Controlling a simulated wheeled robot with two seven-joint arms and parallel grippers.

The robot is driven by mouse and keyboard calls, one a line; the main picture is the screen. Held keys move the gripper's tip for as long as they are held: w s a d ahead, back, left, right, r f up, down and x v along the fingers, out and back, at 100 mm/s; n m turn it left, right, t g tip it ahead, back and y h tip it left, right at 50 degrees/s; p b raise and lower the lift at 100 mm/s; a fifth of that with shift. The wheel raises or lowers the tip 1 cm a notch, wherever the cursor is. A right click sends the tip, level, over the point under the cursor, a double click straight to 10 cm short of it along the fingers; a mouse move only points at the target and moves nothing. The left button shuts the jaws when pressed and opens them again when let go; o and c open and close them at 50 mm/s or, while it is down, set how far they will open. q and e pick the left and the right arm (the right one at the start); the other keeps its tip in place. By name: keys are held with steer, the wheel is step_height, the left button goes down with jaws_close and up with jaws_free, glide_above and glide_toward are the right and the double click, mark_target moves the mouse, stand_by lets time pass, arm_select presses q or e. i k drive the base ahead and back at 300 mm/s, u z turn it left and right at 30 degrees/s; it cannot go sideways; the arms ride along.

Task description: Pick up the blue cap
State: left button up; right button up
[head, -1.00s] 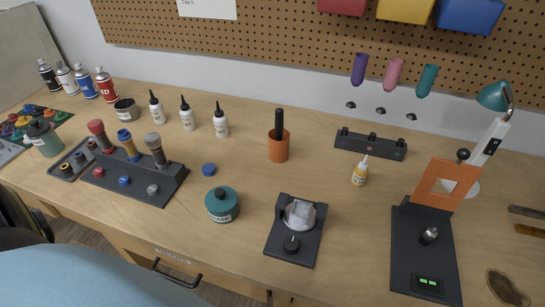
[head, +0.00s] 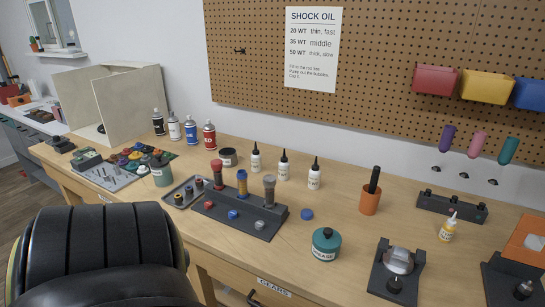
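A small round blue cap (head: 307,214) lies loose on the wooden bench (head: 335,225), right of the black stand (head: 245,222) and behind the green grease jar (head: 326,245). A smaller blue piece (head: 233,214) sits in the stand's front row, between a red piece (head: 208,205) and a grey one (head: 259,225). Three upright cylinders stand behind that row: one with a red top (head: 217,172), a blue and gold one (head: 242,183), and a grey one (head: 269,190). Neither of my grippers is in view.
White dropper bottles (head: 283,168) stand behind the stand. An orange cup (head: 370,201) with a black handle stands right of the blue cap. A black fixture (head: 396,272) sits at the front right. Spray cans (head: 191,131) stand at the back left. Bare bench surrounds the cap.

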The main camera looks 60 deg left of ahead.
mark_target(307, 213)
steer(key=z, duration=0.05)
steer(key=k, duration=0.3)
steer(key=u, duration=0.95)
